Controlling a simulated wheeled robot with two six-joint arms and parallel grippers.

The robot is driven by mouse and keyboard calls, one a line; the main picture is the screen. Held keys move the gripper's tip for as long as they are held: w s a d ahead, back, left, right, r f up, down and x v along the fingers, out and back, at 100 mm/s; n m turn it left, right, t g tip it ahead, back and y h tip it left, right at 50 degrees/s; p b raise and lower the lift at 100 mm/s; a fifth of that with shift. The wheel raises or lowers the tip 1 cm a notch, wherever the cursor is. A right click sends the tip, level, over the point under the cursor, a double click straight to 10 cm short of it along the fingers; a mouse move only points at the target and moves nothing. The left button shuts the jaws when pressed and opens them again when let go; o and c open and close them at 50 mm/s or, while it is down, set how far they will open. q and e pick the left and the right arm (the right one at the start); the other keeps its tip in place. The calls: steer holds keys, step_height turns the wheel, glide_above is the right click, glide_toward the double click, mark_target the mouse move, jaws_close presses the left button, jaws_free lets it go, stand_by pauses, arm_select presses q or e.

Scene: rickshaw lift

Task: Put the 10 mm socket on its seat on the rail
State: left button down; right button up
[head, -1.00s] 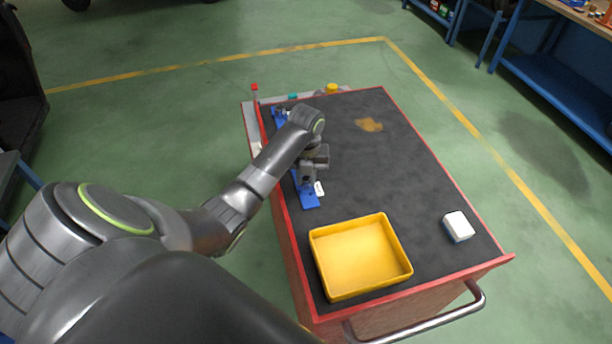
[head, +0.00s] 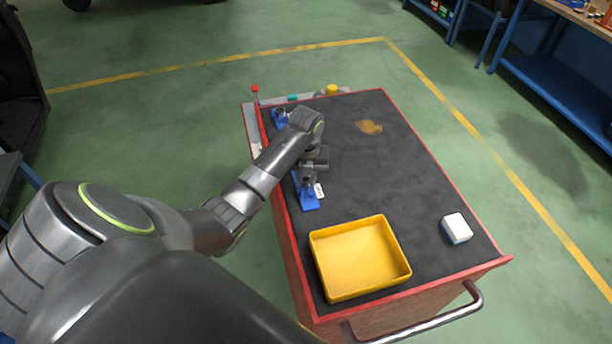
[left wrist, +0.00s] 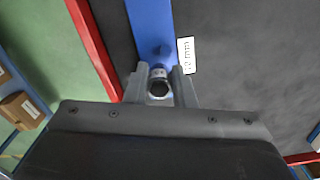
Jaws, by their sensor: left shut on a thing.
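A blue rail (head: 308,200) lies along the left side of the cart top. It also shows in the left wrist view (left wrist: 150,25), with a peg-like dark spot just beyond my fingers. My left gripper (head: 307,180) is over the near part of the rail. In the left wrist view the left gripper (left wrist: 159,86) is shut on a small metal socket (left wrist: 159,88), whose dark hexagonal opening faces the camera. I cannot read the socket's size, or tell whether it touches the rail. A white label (left wrist: 186,56) ending in "mm" lies beside the rail. My right gripper is out of view.
A yellow tray (head: 319,262), empty, stands at the near end of the cart top. A white block (head: 456,228) is at the near right. A brown stain (head: 369,127) marks the dark mat. A red edge (head: 440,148) rims the cart; the middle is clear.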

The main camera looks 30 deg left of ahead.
arm_select(q)
steer(key=shift+p, duration=0.3)
stand_by(0.5)
stand_by(0.5)
steer(key=shift+f, duration=0.75)
stand_by(0.6)
